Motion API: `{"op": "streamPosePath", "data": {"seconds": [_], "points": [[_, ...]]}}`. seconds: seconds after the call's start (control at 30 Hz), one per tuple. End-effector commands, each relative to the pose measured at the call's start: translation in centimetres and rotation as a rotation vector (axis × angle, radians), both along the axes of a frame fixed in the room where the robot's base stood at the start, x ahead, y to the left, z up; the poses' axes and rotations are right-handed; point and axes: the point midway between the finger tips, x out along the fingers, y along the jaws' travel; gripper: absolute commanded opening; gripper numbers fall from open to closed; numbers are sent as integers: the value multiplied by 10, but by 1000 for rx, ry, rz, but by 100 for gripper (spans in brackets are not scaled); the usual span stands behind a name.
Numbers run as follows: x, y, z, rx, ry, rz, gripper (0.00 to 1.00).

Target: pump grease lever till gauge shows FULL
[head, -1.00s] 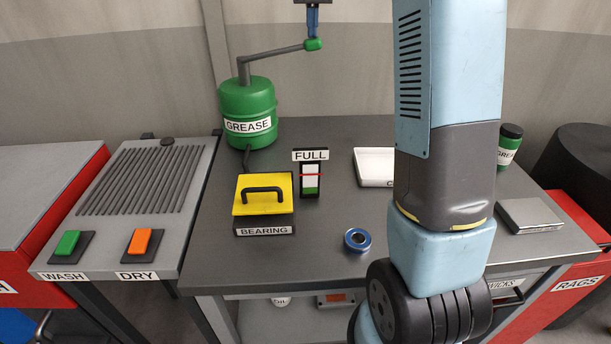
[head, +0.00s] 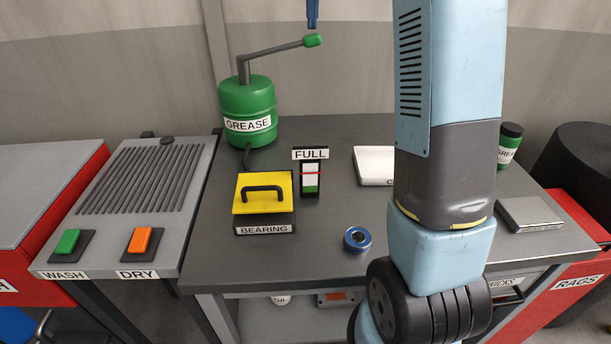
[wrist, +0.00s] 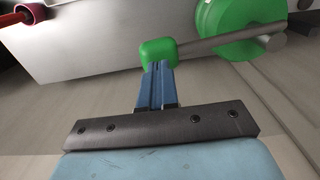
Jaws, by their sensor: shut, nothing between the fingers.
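The green GREASE pump (head: 247,105) stands at the back left of the bench. Its grey lever (head: 275,49) slopes up to the right and ends in a green knob (head: 313,40). My gripper's shut blue fingers (head: 312,20) point down just above the knob. In the wrist view, the shut fingers (wrist: 158,72) are in line with the green knob (wrist: 159,51); I cannot tell whether they touch it. The gauge (head: 311,179), labelled FULL at its top, shows green only in its lower part, below the red mark.
A yellow-topped BEARING box (head: 263,205) stands left of the gauge. A blue ring (head: 357,239) lies near the bench's front. A white tray (head: 374,166) is behind my arm's left side. The WASH and DRY unit (head: 140,200) adjoins on the left. The air around the lever is clear.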

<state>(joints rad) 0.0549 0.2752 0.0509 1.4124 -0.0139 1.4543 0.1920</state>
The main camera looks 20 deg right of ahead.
Motion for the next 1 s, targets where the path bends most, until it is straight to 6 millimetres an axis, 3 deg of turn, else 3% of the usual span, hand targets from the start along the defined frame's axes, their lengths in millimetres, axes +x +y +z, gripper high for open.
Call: {"op": "streamPosePath", "data": {"seconds": [1.0], "points": [[0, 0, -33, 0, 1, 0, 0]]}}
